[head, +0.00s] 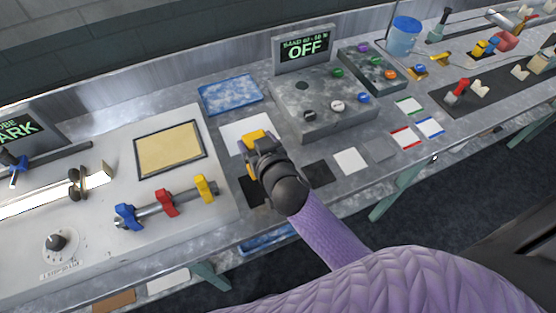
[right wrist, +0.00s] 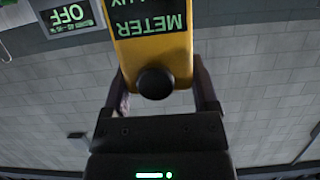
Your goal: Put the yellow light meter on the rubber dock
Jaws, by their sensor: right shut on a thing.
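The yellow light meter (head: 256,136) is between the fingers of my right gripper (head: 262,152), over the bench near a white square pad. In the right wrist view the meter (right wrist: 152,52) shows its dark "METER" display and a round black knob. The fingers are shut on its two sides. Two dark squares lie on the bench front, one (head: 252,192) left of my gripper and partly behind it, one (head: 317,174) to its right. I cannot tell which is the rubber dock. My left gripper is not in view.
A grey control box (head: 325,105) with knobs and an "OFF" display (head: 304,48) stands behind to the right. A white panel (head: 105,175) with blue, red and yellow clamps (head: 167,203) is at left. A blue tray (head: 230,94) lies behind.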

